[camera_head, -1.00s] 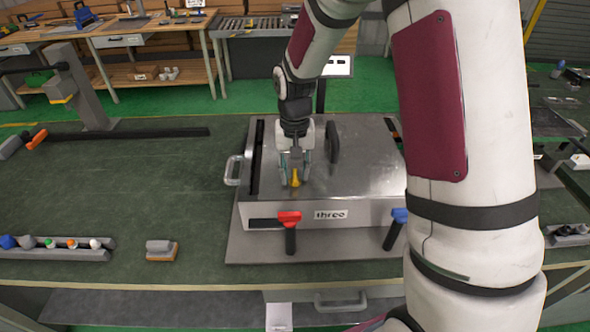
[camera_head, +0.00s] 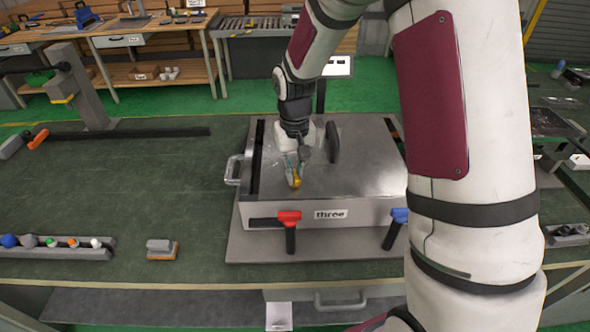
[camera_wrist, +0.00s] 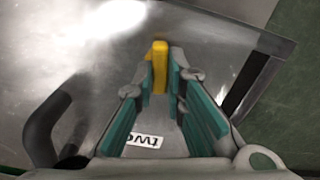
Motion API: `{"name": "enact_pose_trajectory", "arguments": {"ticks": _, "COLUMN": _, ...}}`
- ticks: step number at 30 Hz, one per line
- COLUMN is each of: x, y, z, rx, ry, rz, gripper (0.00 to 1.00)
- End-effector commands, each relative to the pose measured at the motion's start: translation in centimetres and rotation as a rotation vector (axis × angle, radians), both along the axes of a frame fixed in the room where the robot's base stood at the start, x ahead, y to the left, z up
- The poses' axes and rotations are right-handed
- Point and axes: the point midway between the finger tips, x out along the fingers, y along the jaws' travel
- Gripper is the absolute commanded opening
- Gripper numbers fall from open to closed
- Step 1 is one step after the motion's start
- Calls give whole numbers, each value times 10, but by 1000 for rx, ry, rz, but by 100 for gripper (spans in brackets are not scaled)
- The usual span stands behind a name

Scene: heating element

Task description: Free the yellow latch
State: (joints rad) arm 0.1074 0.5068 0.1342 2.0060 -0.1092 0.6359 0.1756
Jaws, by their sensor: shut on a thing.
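The yellow latch (camera_head: 296,183) is on the top of the grey metal box (camera_head: 365,180), near its front edge. My gripper (camera_head: 292,178) reaches down from above, with its teal-lined fingers closed on the latch. In the wrist view, the yellow latch (camera_wrist: 159,62) stands between the two fingertips (camera_wrist: 162,78), which touch its sides. The latch's lower part is hidden by the fingers.
A black handle (camera_head: 333,142) rises from the top. A "two" label (camera_wrist: 145,140) lies below my fingers.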

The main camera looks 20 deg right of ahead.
Motion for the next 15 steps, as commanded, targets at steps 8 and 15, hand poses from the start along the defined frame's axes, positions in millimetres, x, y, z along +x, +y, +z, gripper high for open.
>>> {"name": "enact_pose_trajectory", "arguments": {"ticks": 8, "x": 0, "y": 1, "z": 1, "rx": 0, "ry": -1, "rz": 261, "gripper": 0}}
{"name": "enact_pose_trajectory", "arguments": {"ticks": 15, "x": 0, "y": 1, "z": 1, "rx": 0, "ry": -1, "rz": 489, "gripper": 0}}
